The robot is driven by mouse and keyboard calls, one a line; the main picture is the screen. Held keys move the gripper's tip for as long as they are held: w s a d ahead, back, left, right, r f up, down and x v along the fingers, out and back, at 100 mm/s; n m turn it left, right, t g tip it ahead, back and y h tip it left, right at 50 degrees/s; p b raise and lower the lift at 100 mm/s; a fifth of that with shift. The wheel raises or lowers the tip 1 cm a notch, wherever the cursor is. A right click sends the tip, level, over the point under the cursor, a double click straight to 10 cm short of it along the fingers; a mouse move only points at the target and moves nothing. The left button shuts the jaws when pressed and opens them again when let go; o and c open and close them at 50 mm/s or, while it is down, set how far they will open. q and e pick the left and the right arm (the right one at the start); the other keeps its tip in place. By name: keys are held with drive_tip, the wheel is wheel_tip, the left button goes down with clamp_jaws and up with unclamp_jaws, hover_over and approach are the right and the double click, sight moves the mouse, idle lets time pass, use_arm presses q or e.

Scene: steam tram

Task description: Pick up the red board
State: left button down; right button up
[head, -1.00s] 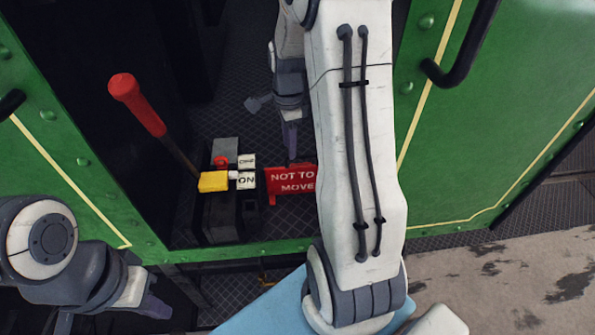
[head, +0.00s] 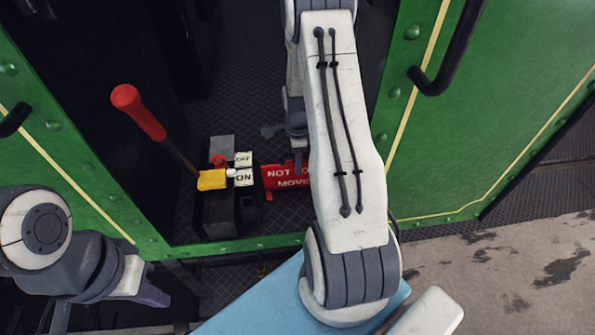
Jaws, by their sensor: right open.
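The red board (head: 281,182) with white lettering "NOT TO MOVE" stands on the dark cab floor behind the green doorway sill in the head view. My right forearm hides its right end. My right gripper (head: 299,162) is open at the board's top edge; one dark finger overlaps the lettering, and the other is mostly hidden behind my arm. I cannot tell whether the finger touches the board. My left gripper (head: 150,294) is low at the left, outside the cab and away from the board; its jaw gap is not clear.
Green panels (head: 490,130) with a black handrail (head: 455,60) flank the opening.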

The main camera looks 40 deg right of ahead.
drive_tip(key=shift+f, duration=0.3)
clamp_jaws()
drive_tip(key=shift+r, duration=0.1)
idle(1.1)
